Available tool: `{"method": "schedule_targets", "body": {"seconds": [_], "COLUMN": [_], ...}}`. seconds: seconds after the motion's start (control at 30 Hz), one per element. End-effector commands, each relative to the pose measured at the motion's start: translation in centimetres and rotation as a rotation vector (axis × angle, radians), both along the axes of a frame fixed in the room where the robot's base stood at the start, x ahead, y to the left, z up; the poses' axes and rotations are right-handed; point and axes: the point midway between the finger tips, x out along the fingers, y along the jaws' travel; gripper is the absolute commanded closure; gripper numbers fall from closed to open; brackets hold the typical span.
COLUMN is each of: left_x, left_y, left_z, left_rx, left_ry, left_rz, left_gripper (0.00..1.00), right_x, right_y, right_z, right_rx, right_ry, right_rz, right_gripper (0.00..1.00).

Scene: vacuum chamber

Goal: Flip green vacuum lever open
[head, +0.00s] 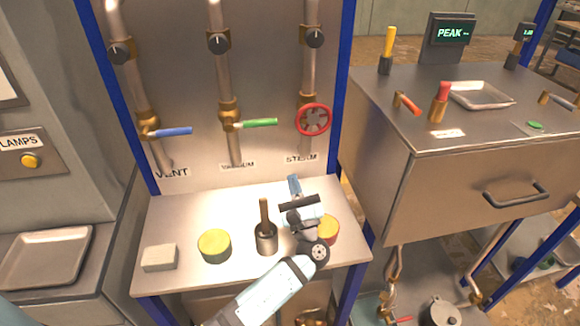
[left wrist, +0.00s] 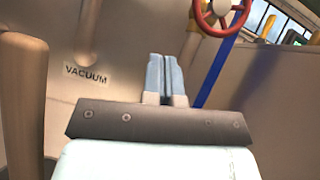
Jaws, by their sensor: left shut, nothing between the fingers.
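The green vacuum lever (head: 260,123) sits on the middle pipe's brass valve (head: 229,115) in the head view and points to the right, roughly level. My left gripper (head: 293,182) is shut and empty, below and to the right of the lever, above the steel shelf and apart from the panel. In the left wrist view its closed blue fingers (left wrist: 164,75) point toward the panel, to the right of the VACUUM label (left wrist: 86,75). The green lever does not show in that view. My right gripper is not in view.
A blue vent lever (head: 170,131) is to the left and a red steam wheel (head: 313,119) to the right.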

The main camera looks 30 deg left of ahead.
Motion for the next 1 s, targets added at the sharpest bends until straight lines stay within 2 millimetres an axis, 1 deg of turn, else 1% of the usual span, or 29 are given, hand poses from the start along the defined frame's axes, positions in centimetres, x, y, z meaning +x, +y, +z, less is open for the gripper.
{"method": "schedule_targets", "body": {"seconds": [0.03, 0.2, 0.4, 0.5, 0.63, 0.77, 1.0], "left_x": [0.6, 2.7, 5.2, 5.0, 5.1, 5.1, 5.1], "left_y": [0.5, 2.7, 5.1, 5.4, 5.8, 5.9, 6.0], "left_z": [0.9, 2.9, 5.2, 6.8, 8.0, 8.4, 8.4], "left_rx": [0.001, 0.002, 0.000, 0.000, 0.000, 0.000, 0.001], "left_ry": [-0.003, -0.002, -0.002, -0.001, -0.001, 0.000, 0.000], "left_rz": [0.000, 0.001, 0.001, 0.000, 0.000, 0.000, -0.001], "left_gripper": [1.00, 1.00, 1.00, 1.00, 1.00, 1.00, 1.00], "right_x": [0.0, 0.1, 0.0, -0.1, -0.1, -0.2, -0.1], "right_y": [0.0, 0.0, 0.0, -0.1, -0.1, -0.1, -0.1], "right_z": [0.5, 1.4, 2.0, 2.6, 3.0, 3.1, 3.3], "right_rx": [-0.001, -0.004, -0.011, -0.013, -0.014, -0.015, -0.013], "right_ry": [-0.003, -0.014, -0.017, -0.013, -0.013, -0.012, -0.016], "right_rz": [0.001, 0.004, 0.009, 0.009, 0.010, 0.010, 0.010], "right_gripper": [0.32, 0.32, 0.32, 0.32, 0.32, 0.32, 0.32]}}
